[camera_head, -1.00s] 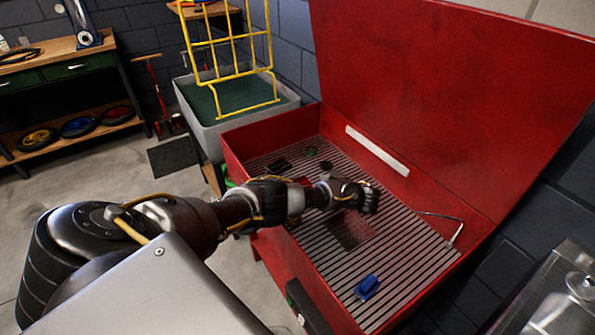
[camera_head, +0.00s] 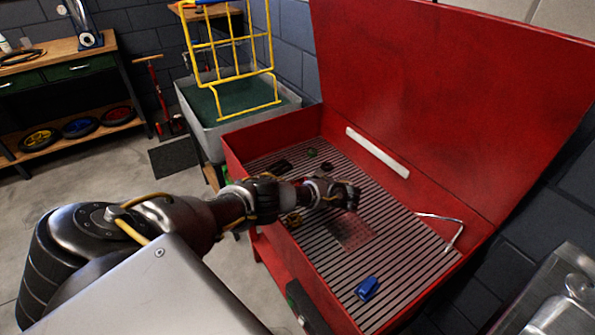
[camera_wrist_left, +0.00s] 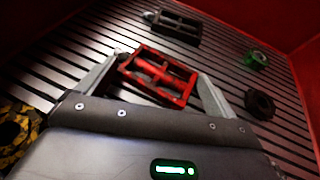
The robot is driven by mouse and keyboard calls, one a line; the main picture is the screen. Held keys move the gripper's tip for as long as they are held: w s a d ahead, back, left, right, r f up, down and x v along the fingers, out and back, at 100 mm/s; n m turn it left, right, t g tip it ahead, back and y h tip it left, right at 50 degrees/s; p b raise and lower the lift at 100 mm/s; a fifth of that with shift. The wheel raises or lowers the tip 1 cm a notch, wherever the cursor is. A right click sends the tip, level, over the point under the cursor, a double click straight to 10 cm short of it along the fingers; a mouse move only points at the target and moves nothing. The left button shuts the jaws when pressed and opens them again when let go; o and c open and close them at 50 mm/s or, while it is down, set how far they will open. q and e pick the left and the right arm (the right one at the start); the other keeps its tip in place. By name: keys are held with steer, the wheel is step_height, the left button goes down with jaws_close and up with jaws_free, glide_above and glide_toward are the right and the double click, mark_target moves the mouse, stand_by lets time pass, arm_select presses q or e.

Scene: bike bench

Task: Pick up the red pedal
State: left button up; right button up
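The red pedal (camera_wrist_left: 160,74) lies on the slatted floor of the red bin, seen in the left wrist view between the two fingers of my left gripper (camera_wrist_left: 161,68). The fingers are spread wide, one on each side of the pedal. I cannot tell whether either finger touches it. In the head view my left gripper (camera_head: 343,195) reaches low over the slatted floor, and the arm mostly hides the red pedal there. My right gripper is not in view.
A black pedal (camera_wrist_left: 177,26), a green part (camera_wrist_left: 257,60) and a black ring (camera_wrist_left: 260,103) lie beyond and right of the gripper. A yellow-black part (camera_wrist_left: 15,130) is at left. A blue part (camera_head: 367,288) lies nearer. The bin's red walls (camera_head: 270,132) surround the floor.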

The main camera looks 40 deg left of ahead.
arm_select(q)
steer(key=c, duration=0.6)
steer(key=shift+c, duration=0.2)
